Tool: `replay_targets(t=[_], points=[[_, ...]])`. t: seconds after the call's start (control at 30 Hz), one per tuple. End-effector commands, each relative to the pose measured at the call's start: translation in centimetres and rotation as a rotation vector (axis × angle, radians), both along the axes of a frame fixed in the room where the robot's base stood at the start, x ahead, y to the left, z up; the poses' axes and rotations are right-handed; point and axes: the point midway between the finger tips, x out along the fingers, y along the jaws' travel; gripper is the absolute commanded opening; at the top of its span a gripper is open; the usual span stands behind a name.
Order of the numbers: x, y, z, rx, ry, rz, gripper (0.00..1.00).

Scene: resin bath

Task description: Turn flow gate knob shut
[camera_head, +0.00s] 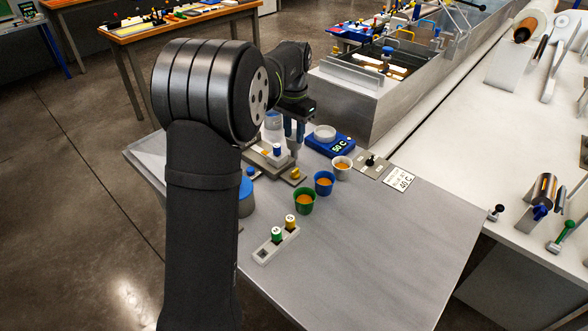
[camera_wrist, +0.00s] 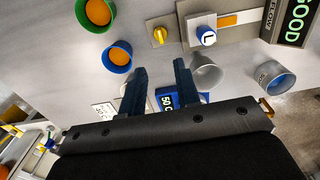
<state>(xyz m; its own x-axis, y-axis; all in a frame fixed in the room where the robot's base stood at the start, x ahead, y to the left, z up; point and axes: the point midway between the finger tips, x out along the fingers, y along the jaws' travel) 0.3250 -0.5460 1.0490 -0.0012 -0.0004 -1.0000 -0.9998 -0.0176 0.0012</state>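The flow gate knob appears to be the small yellow knob (camera_head: 296,174) on a flat plate at the near end of the flow fixture, in the head view. The wrist view shows this yellow knob (camera_wrist: 159,35) upright on its tan plate, ahead of my fingertips. My gripper (camera_wrist: 160,68) is open, with a clear gap between its two dark fingers and nothing in it. In the head view my gripper (camera_head: 293,154) points down, just behind and above the knob. A blue-and-white piece marked L (camera_wrist: 206,37) stands beside the knob, next to an orange strip (camera_wrist: 240,18).
Green (camera_head: 304,203), blue (camera_head: 324,186) and white (camera_head: 342,169) cups with orange contents stand close right of the knob. A blue heater (camera_head: 338,146) reading 50 C is behind. A rack (camera_head: 276,245) with capped pieces stands in front. The bench's front right is clear.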

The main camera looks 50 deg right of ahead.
Motion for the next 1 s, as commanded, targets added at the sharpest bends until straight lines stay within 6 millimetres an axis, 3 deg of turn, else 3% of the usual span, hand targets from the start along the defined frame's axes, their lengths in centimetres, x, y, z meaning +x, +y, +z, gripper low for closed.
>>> replay_targets(t=[0.1,0.5,0.73,1.0], points=[[-0.1,0.1,-2.8,0.004,0.002,0.000,0.30],[-0.1,0.1,-11.2,0.004,0.001,0.000,0.30],[0.0,0.0,-13.7,0.001,0.000,0.000,0.30],[0.0,0.0,-14.1,0.001,-0.001,0.000,0.30]])
